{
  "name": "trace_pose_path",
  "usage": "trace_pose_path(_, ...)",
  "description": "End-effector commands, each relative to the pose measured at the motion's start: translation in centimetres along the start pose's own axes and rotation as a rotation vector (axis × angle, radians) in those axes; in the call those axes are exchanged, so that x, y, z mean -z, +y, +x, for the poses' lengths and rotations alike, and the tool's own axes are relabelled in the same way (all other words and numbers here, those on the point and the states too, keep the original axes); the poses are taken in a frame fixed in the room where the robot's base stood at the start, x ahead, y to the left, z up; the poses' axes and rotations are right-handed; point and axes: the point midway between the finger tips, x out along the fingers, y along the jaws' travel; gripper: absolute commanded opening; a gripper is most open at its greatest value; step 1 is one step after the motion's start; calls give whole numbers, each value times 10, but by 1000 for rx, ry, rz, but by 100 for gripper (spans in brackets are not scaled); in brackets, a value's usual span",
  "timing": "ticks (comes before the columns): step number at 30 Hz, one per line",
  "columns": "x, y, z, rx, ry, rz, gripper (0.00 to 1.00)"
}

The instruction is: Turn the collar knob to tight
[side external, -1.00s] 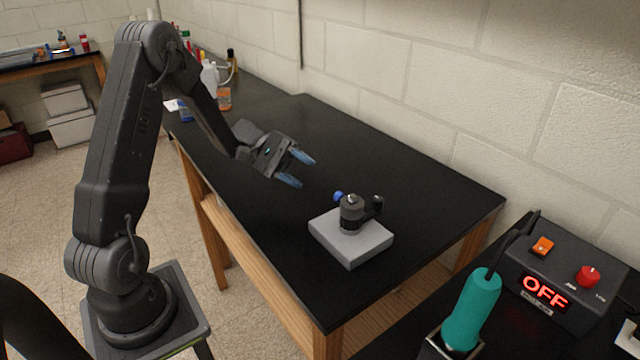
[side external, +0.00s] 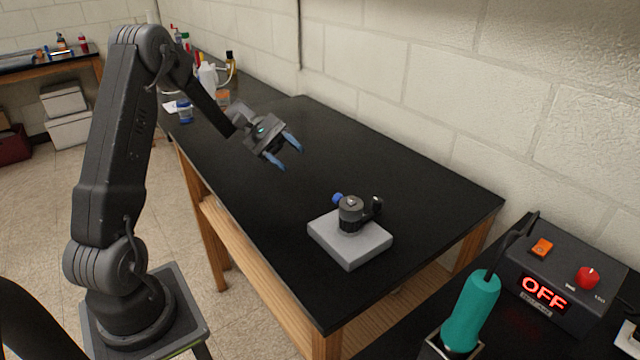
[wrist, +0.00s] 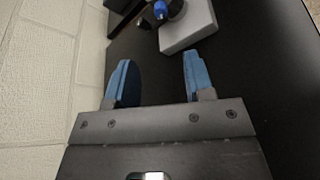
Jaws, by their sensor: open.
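The collar (side external: 351,212) is a dark fitting standing upright on a pale grey block (side external: 350,246) on the black bench. A blue knob (side external: 338,197) sticks out from its upper left side, and a dark arm-like part with a small tip is on its right. My gripper (side external: 285,157) is open and empty, above the bench, up and left of the collar and apart from it. In the wrist view the blue fingers of my gripper (wrist: 158,82) are spread, and the blue knob (wrist: 160,9) shows beyond them at the top edge. The collar is partly cut off there.
The black bench top (side external: 430,195) is clear around the block. A white wall runs along its back. Bottles (side external: 208,76) stand at the far end. A control box reading OFF (side external: 560,285) and a teal-handled tool (side external: 477,310) are at the lower right.

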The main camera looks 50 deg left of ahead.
Motion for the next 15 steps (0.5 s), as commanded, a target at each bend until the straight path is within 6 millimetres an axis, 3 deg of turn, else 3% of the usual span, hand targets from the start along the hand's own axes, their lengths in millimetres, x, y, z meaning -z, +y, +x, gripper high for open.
trace_pose_path(8, -2, 12, 2, 78, 17, -194, 48)
trace_pose_path(15, -3, 9, 36, 81, 14, -197, 48)
